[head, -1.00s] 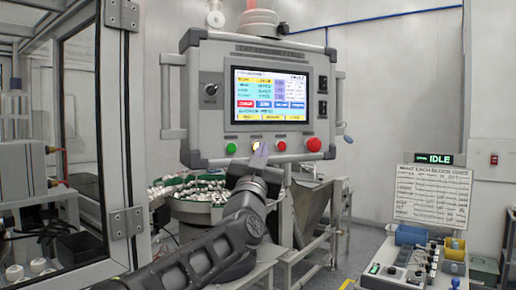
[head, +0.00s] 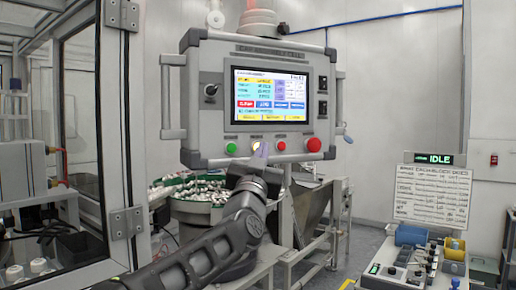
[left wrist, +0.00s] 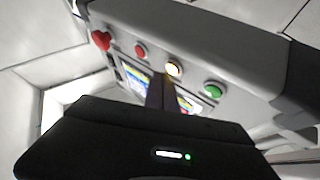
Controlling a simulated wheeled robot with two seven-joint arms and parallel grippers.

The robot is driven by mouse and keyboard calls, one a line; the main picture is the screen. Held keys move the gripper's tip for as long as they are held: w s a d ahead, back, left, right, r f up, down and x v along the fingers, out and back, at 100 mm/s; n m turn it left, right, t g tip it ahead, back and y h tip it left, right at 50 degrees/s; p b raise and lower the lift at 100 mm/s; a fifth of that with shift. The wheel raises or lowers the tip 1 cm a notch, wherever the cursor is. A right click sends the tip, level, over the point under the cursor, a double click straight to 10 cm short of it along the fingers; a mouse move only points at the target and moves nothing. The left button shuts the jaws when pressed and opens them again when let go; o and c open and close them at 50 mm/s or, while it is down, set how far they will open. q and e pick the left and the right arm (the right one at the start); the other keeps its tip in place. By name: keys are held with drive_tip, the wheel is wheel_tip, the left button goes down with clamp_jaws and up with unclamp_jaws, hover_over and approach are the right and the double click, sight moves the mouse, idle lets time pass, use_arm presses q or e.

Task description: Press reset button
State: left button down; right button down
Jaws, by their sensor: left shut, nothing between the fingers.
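The grey control panel (head: 215,70) hangs in front of me with a lit screen. Along its lower edge are a green button (head: 231,148), a glowing yellow-white button (head: 257,146), a small red button (head: 281,146) and a large red mushroom button (head: 313,145). Their labels are too small to read. My left gripper (head: 263,150) is shut and empty, its tips in front of the panel just beside the glowing button. In the left wrist view the shut fingers (left wrist: 172,85) point at the glowing button (left wrist: 173,68); I cannot tell whether they touch it. My right gripper is out of view.
A glass-doored cabinet (head: 115,130) stands at the left. A green-rimmed bowl of white caps (head: 190,190) and a metal chute (head: 318,210) are below the panel. A console with knobs (head: 405,268) and an IDLE sign (head: 433,159) are at the lower right.

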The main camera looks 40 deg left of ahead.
use_arm(q)
drive_tip(key=shift+a, duration=0.1)
idle(0.5)
drive_tip(key=shift+w+a, duration=0.2)
drive_tip(key=shift+a, duration=0.2)
idle(0.3)
drive_tip(key=shift+s+d, duration=0.25)
drive_tip(key=shift+d, duration=0.25)
drive_tip(key=shift+d, duration=0.1)
drive_tip(key=d, duration=0.1)
drive_tip(key=s+d, duration=0.1)
drive_tip(key=d, duration=0.1)
drive_tip(key=s+d, duration=0.1)
drive_tip(key=d, duration=0.1)
drive_tip(key=shift+s+d+p, duration=0.1)
drive_tip(key=shift+s+p, duration=0.15)
drive_tip(key=shift+p, duration=0.1)
idle(1.0)
